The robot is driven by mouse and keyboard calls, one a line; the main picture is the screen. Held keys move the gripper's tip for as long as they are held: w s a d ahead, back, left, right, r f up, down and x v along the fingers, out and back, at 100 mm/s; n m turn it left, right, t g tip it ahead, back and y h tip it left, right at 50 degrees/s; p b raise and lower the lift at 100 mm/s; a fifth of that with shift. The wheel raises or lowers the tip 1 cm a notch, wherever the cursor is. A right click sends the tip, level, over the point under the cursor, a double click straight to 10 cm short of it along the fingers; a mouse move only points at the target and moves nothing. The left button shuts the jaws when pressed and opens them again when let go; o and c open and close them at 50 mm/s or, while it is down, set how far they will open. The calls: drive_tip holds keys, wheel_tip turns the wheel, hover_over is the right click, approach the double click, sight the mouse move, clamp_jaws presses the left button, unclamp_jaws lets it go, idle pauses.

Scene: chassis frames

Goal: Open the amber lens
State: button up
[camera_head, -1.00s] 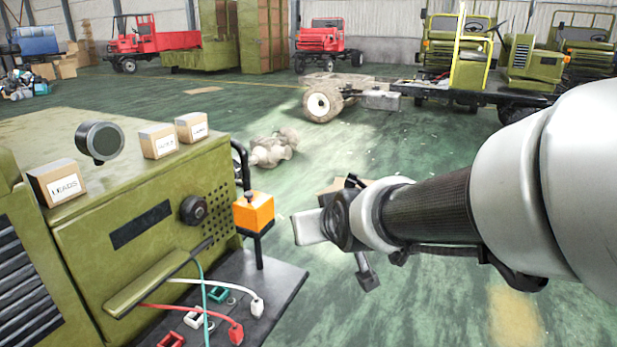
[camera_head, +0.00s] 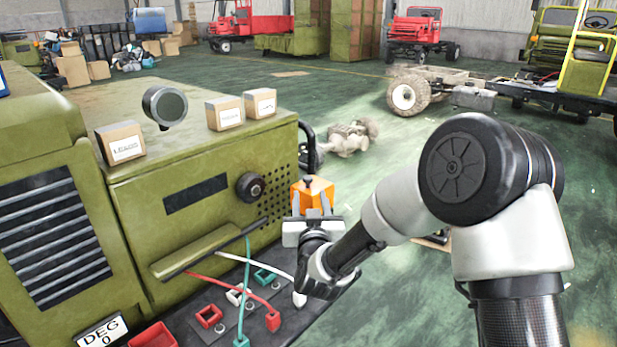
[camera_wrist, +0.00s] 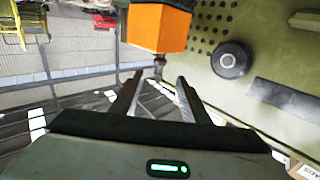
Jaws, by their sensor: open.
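The amber lens, an orange box-shaped piece with a small dark knob on it, stands beside the right end of the olive cabinet (camera_head: 170,225). In the head view the amber lens (camera_head: 318,188) is partly hidden behind my gripper (camera_head: 311,205). My gripper is open with nothing between its fingers, and its fingertips point at the lens. In the wrist view the amber lens (camera_wrist: 158,27) is at the top centre, beyond the fingertips of my gripper (camera_wrist: 157,88). A small gap seems to show there. I cannot tell the exact distance.
A black dial (camera_head: 250,186) sits on the cabinet front, left of the lens. A round grey lamp (camera_head: 165,106) and several labelled boxes (camera_head: 225,113) stand on top. Below, a dark shelf holds a red cable (camera_head: 235,290) and several sockets. Green floor (camera_head: 400,150) lies open to the right.

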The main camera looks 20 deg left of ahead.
sight(308, 180)
drive_tip(key=p+x, duration=0.1)
drive_tip(key=x, duration=1)
drive_tip(key=shift+w+a, duration=0.1)
drive_tip(key=shift+w, duration=0.25)
drive_tip(key=shift+c, duration=0.5)
clamp_jaws()
